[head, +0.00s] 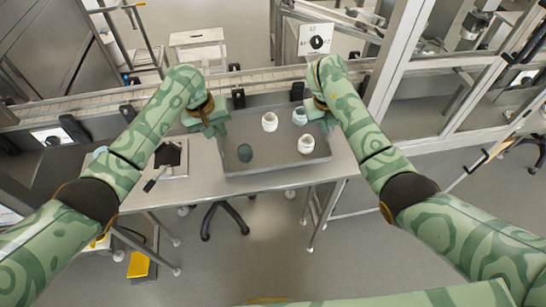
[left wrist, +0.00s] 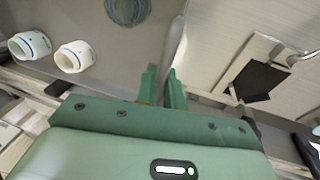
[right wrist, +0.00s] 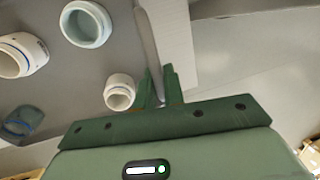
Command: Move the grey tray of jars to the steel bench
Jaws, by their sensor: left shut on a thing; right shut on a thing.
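The grey tray (head: 272,167) shows in the middle of the head view, over a steel table top (head: 205,185). My left gripper (head: 222,130) is shut on the tray's left wall, which also shows between the fingers in the left wrist view (left wrist: 174,45). My right gripper (head: 326,118) is shut on the tray's right wall, seen in the right wrist view (right wrist: 149,40). I cannot tell whether the tray touches the table.
A conveyor with a metal rail (head: 268,82) runs behind the table. A dark flat item on a light board (head: 168,157) lies left of the tray. A wheeled chair base (head: 222,215) is under the table. A glazed metal frame (head: 400,60) stands at the right.

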